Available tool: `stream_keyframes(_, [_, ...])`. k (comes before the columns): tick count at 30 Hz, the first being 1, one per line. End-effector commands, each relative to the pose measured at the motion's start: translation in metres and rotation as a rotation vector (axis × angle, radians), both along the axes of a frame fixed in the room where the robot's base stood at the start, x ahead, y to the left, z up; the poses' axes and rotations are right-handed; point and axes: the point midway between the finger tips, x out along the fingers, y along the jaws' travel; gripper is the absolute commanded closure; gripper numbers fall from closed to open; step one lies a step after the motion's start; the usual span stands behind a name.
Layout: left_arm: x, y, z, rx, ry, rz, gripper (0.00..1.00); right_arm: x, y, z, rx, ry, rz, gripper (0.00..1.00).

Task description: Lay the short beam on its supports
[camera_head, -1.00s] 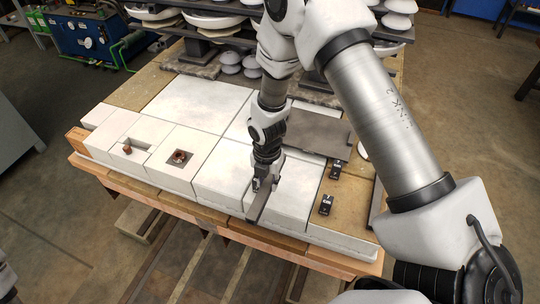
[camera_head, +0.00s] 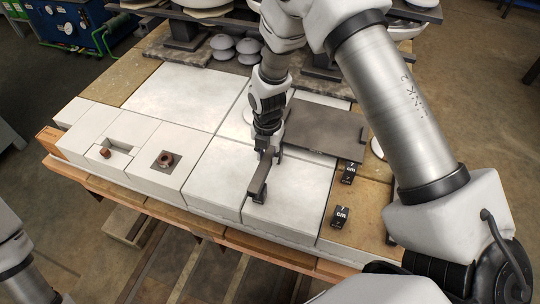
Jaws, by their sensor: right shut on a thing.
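A short dark grey beam (camera_head: 259,186) is in my right gripper (camera_head: 268,154), near its far end. My right gripper is shut on it. The beam points toward the front of the table, over white blocks; whether it touches them I cannot tell. Two small black blocks with white "cm" lettering stand to the right, one farther back (camera_head: 348,173) and one nearer (camera_head: 341,216). They are apart from the beam, and I cannot tell whether they are its supports. My left gripper is not in view; part of my left arm shows at the left edge.
A dark flat plate (camera_head: 326,129) lies right of my right gripper. The white blocks (camera_head: 172,97) cover much of the wooden table (camera_head: 362,205). A brown piece (camera_head: 166,160) sits in a square recess at left. Dark stands with white discs (camera_head: 222,43) are at the back.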

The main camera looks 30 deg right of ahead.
Motion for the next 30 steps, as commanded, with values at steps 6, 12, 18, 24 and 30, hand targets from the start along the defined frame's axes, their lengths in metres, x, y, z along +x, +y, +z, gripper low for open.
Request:
stream_keyframes(6, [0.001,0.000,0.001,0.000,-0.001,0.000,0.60,0.000,0.000,-0.001,0.000,0.000,0.000,1.00])
stream_keyframes(12, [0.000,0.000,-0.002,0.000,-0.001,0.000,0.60,0.000,0.000,-0.007,0.000,0.000,0.000,1.00])
stream_keyframes(18, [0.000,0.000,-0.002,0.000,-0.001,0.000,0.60,0.000,0.000,-0.010,0.001,-0.001,-0.001,1.00])
stream_keyframes(24, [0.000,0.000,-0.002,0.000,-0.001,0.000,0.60,0.000,0.000,-0.010,0.000,0.000,-0.001,0.44])
stream_keyframes(30, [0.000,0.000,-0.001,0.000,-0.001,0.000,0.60,0.000,0.000,-0.007,0.001,-0.001,-0.001,0.44])
